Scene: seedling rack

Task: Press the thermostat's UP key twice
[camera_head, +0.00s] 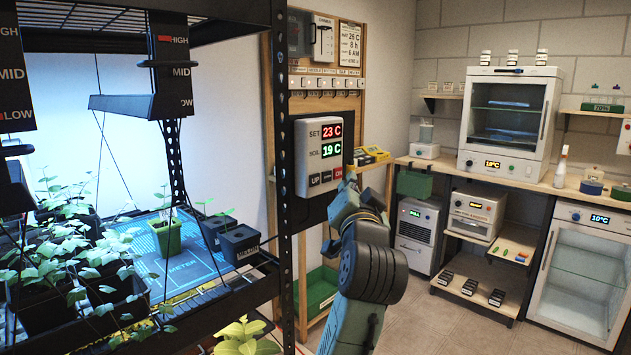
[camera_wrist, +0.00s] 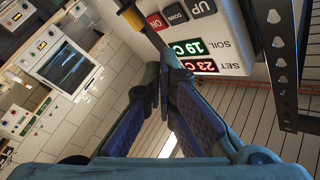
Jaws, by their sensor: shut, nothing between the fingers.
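The thermostat (camera_head: 303,157) is a pale box on the wooden board behind the rack post. Its display reads SET 23 C in red and SOIL 19 C in green. Below are the UP key (camera_head: 314,180), a dark DOWN key (camera_head: 326,177) and a red ON key (camera_head: 338,173). In the wrist view the thermostat (camera_wrist: 232,42) appears turned over at the top, with its UP key (camera_wrist: 203,8) in sight. My gripper (camera_wrist: 160,80) is shut and empty. Its fingertips appear below the keys in that view; contact cannot be made out. In the head view my wrist is right of the thermostat, fingertips unclear.
The black rack post (camera_head: 282,180) stands close left of the thermostat. Seedlings and a green pot (camera_head: 167,238) sit on the rack shelf at left. The floor at right is clear near my arm.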

